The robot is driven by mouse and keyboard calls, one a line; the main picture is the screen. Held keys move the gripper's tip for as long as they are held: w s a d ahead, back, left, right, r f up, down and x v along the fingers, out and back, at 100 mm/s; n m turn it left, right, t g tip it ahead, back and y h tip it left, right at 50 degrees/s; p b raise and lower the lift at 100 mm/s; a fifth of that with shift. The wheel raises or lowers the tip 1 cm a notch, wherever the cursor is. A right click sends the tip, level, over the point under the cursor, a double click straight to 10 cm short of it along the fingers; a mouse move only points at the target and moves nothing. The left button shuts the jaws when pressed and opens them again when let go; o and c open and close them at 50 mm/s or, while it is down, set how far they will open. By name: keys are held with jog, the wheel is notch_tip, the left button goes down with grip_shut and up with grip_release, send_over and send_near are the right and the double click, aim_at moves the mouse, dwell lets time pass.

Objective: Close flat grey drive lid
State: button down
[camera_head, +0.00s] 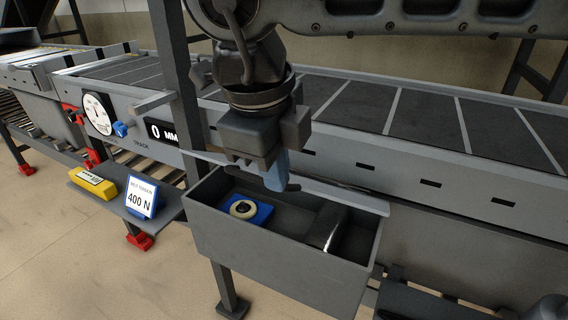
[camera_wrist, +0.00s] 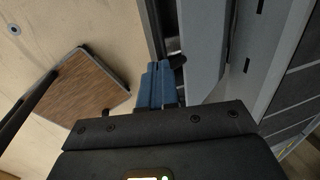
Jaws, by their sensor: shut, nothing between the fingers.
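An open grey box (camera_head: 285,262), which appears to be the drive housing, hangs on the front of the conveyor. A thin, flat grey panel (camera_head: 345,196) runs along the box's back edge, seen nearly edge-on; it looks like the raised lid, but I cannot be sure. A grey flat surface (camera_wrist: 205,45) beside the fingers in the wrist view may be the same panel. My gripper (camera_head: 277,178) has its blue fingers together and empty, pointing down over the box's back edge. The fingers (camera_wrist: 160,82) also show in the wrist view. Whether they touch the panel is unclear.
Inside the box are a blue block with a cream ring (camera_head: 243,209) and a dark cylinder (camera_head: 328,228). A round gauge (camera_head: 98,113), a "400 N" sign (camera_head: 140,197) and a yellow item (camera_head: 92,183) are at the left. The conveyor belt (camera_head: 425,115) runs behind.

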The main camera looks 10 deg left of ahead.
jog(key=s+a+f+b, duration=0.1)
jog(key=s+f+b, duration=0.1)
jog(key=f+b, duration=0.3)
jog(key=s+f+b, duration=0.3)
jog(key=f+b, duration=0.2)
jog(key=f, duration=0.2)
jog(key=shift+a+f+b, duration=0.35)
jog(key=shift+a+f, duration=0.05)
jog(key=shift+w, duration=0.1)
dwell(1.1)
